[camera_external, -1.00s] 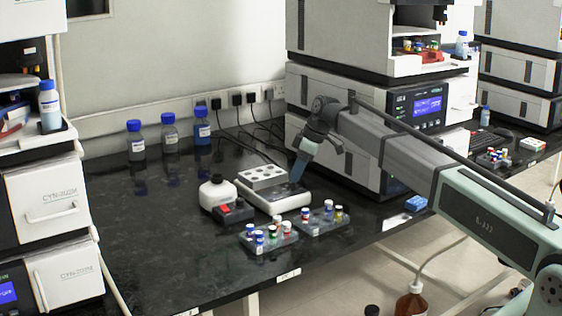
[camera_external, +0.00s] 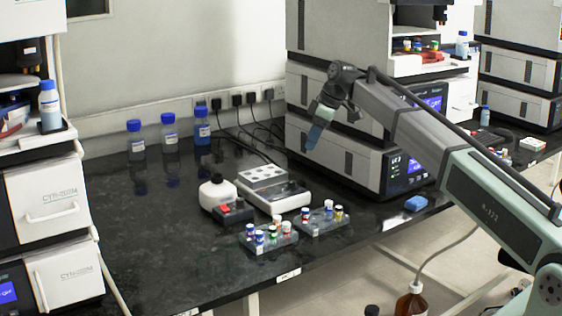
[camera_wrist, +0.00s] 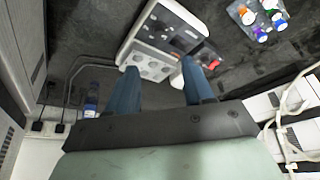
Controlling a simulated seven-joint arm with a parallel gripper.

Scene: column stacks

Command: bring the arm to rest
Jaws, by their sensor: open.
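My gripper (camera_external: 315,136) hangs in the air in front of the stacked grey instruments, above and to the right of the white device with a holed block (camera_external: 264,176). In the wrist view the two blue fingers of my gripper (camera_wrist: 158,82) stand wide apart with nothing between them. The white device (camera_wrist: 163,38) lies below, beyond the fingertips. The gripper touches nothing that I can see.
Two vial racks (camera_external: 268,236) (camera_external: 322,219) stand near the bench's front edge. Blue-capped bottles (camera_external: 170,135) line the wall. The instrument stack (camera_external: 335,150) is close behind the gripper.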

